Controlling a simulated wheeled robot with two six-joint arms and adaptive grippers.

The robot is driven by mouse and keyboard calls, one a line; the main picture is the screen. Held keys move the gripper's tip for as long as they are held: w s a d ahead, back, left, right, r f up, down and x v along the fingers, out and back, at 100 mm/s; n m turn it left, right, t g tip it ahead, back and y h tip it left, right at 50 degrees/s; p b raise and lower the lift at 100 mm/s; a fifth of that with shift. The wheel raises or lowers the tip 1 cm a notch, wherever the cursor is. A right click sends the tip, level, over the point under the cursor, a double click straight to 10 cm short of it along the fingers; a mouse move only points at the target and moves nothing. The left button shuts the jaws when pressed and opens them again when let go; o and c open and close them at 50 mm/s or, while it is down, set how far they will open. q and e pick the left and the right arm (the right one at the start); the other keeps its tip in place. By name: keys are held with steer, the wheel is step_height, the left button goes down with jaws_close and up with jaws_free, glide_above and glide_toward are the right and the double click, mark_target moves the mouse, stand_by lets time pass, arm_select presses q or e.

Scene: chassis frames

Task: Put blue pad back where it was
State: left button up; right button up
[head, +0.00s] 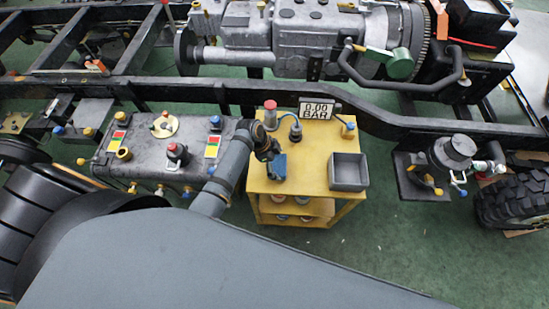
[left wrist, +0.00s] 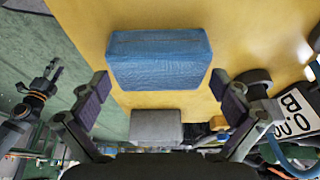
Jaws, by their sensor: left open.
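The blue pad (head: 279,167) lies on the yellow cart top (head: 312,190), left of the grey bin. In the left wrist view the blue pad (left wrist: 158,58) is a thick rectangular block with a rough surface, resting on the yellow top. My left gripper (head: 268,153) is over the cart beside the pad in the head view. In the left wrist view my left gripper (left wrist: 160,90) is open and empty, its two fingers spread wider than the pad, which appears beyond the fingertips. My right gripper is not seen in the head view.
A grey open bin (head: 348,172) stands at the cart's right. A grey tank (head: 158,150) is left of the cart. The chassis rail (head: 300,94) runs behind.

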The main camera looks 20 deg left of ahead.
arm_select(q)
steer(key=v, duration=1.1)
steer(key=shift+r, duration=0.25)
steer(key=shift+s+f, duration=0.1)
steer(key=shift+s, duration=0.05)
